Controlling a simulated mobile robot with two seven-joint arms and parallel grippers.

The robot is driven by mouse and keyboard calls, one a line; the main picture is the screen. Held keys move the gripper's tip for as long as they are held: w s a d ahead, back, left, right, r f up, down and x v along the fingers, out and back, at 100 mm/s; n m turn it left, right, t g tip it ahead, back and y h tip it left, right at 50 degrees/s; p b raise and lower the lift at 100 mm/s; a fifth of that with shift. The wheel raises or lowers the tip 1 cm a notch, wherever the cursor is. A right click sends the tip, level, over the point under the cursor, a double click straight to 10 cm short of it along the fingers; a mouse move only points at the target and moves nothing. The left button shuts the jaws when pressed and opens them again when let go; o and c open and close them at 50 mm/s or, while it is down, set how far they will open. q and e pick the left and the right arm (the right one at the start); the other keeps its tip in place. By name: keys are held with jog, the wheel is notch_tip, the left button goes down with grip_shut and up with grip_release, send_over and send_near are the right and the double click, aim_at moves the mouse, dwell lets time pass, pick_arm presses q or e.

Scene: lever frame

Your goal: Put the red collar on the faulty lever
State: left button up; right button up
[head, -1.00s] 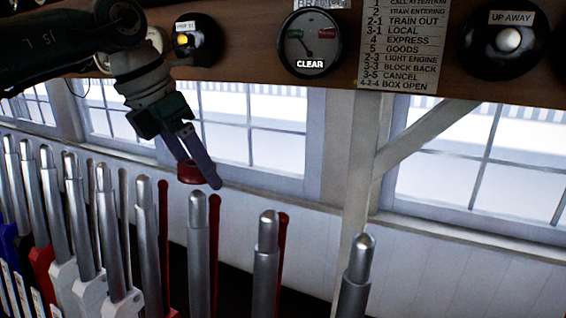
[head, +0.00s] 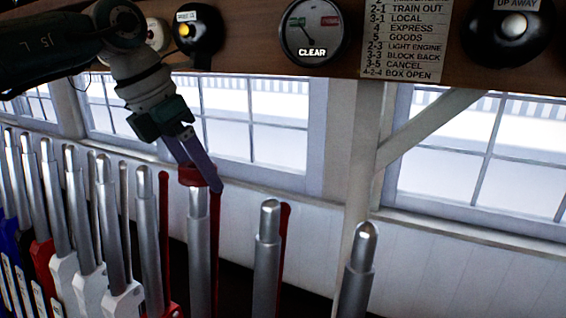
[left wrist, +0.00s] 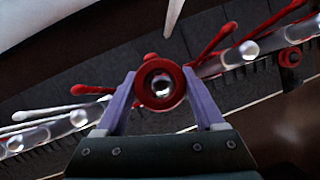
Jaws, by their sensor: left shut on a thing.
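The red collar (head: 197,175) is a short ring, held level at the tip of a bare silver lever (head: 198,240). The left wrist view shows the collar (left wrist: 145,94) from above, with the lever's rounded tip (left wrist: 162,87) roughly centred in its hole. The collar's lower edge hides the tip in the head view; I cannot tell how far it is around the lever. My left gripper (head: 201,176) is shut on the collar, and its two fingers (left wrist: 161,101) flank the ring. My right gripper is not in view. No mark showing which lever is faulty can be made out.
Another silver lever (head: 268,250) stands close on the right, with one more (head: 359,270) beyond. Several levers crowd the left. Thin red catch handles (head: 283,240) stand beside some levers. A wooden shelf (head: 250,62) with a dial (head: 313,30) runs above.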

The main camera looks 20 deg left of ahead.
aim_at(198, 194)
pick_arm(q)
jog(key=shift+s+f+b, duration=0.2)
jog(key=shift+f+b, duration=0.5)
jog(key=shift+f, duration=0.35)
jog(key=shift+s+f+b, duration=0.2)
jog(key=shift+f+b, duration=0.45)
jog(key=shift+f, duration=0.35)
jog(key=o, duration=1.2)
jog(key=shift+o, duration=0.2)
jog(key=shift+r, duration=0.15)
jog(key=p+v, duration=0.8)
jog(key=shift+s+a+r, duration=0.1)
jog(key=shift+s+r, duration=0.05)
jog(key=shift+r, duration=0.25)
